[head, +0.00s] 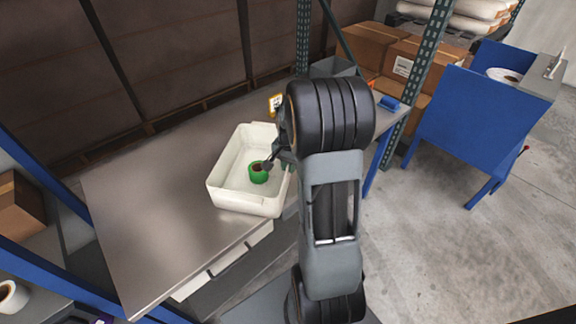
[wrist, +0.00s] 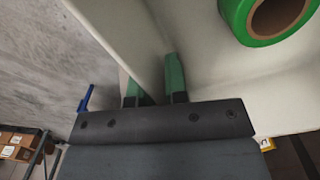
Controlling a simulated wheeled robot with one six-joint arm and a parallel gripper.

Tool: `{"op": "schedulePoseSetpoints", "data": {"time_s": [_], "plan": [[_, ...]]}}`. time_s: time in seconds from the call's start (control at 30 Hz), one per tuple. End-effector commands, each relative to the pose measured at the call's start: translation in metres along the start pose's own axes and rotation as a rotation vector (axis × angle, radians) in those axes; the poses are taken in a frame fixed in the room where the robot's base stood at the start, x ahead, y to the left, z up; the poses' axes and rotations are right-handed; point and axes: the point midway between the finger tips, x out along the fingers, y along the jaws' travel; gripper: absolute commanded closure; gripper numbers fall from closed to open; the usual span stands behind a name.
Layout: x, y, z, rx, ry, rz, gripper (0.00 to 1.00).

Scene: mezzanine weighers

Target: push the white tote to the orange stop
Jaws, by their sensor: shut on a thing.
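The white tote (head: 232,197) stands upright on the grey metal bench, left of my arm. A green tape roll (head: 258,177) lies inside it and also shows in the wrist view (wrist: 238,20). My gripper (wrist: 154,88) has its green-tipped fingers on both sides of the tote's wall (wrist: 140,45) and is shut on it. In the head view my arm hides part of the tote's right side. A small orange patch (head: 371,83) shows right of my arm at the bench's far end; I cannot tell whether it is the orange stop.
The bench top (head: 150,210) is clear left of the tote. A yellow-framed item (head: 275,104) stands behind the tote. A blue object (head: 388,103) lies at the bench's right end. A green rack post (head: 425,70), cardboard boxes (head: 405,62) and a blue table (head: 470,115) are at right.

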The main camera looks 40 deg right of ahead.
Motion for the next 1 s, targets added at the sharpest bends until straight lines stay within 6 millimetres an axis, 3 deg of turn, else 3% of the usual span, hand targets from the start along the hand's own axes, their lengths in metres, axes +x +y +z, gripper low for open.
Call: {"op": "schedulePoseSetpoints", "data": {"time_s": [0.03,0.3,1.0], "plan": [[-0.003,0.000,-0.009,0.008,0.018,-0.007,1.00],[-0.003,0.001,-0.023,0.004,0.022,-0.009,1.00],[-0.004,-0.003,-0.030,-0.001,0.023,-0.010,1.00]]}}
